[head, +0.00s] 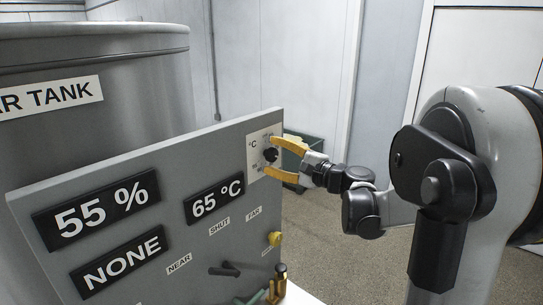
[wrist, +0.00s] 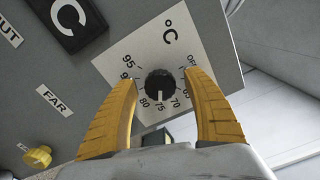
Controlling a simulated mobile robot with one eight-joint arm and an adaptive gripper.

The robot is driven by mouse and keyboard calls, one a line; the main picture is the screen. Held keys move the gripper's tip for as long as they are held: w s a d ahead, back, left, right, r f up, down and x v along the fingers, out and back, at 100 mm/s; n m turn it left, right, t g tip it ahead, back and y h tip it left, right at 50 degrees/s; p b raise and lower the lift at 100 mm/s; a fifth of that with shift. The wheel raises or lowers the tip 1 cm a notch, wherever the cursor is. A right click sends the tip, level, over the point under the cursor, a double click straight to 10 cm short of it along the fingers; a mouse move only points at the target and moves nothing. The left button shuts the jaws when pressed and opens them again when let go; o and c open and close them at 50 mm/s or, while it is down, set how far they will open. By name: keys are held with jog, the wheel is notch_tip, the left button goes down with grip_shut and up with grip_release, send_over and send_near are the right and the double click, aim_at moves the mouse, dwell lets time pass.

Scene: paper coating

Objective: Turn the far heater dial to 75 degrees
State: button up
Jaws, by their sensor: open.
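The heater dial is a black round knob (wrist: 160,84) on a white °C plate (wrist: 150,48), with numbers around its lower side. Its white pointer line points toward the 75 mark in the wrist view. The plate also shows in the head view (head: 253,147) at the panel's upper right corner. My gripper (head: 272,157) has yellow fingers, spread open, one on each side of the knob. In the wrist view the gripper (wrist: 161,77) shows a gap between each finger and the knob. A display on the panel (head: 214,199) reads 65 °C.
The grey panel (head: 150,180) carries displays reading 55 % (head: 97,210) and NONE (head: 122,262). A yellow knob (head: 274,239) and a dark lever (head: 225,269) sit lower on it. A metal tank (head: 130,95) stands behind. Open floor lies right of the panel.

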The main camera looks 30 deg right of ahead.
jog(key=v, duration=1.1)
jog(key=shift+s, duration=0.3)
jog(key=shift+r, duration=0.1)
jog(key=s+a+f+n+g+b, duration=0.2)
jog(key=a+f+n+g+b, duration=0.2)
jog(key=a+f, duration=0.55)
jog(key=s+a+f+n+g+b, duration=0.2)
jog(key=a+f+n+g+b, duration=0.2)
jog(key=a+f, duration=0.5)
jog(key=s+a+f+n+g+h+b, duration=0.1)
jog(key=s+f+n+h+b, duration=0.2)
jog(key=s+f+n, duration=0.2)
jog(key=s+a+f+n+h+b, duration=0.2)
jog(key=s+f+n+h+b, duration=0.1)
jog(key=s+f+n, duration=0.1)
jog(key=s+f, duration=0.1)
jog(key=s, duration=0.1)
jog(key=shift+s+a+n+g, duration=0.3)
jog(key=shift+s+n+g, duration=0.05)
jog(key=shift+n+g, duration=0.05)
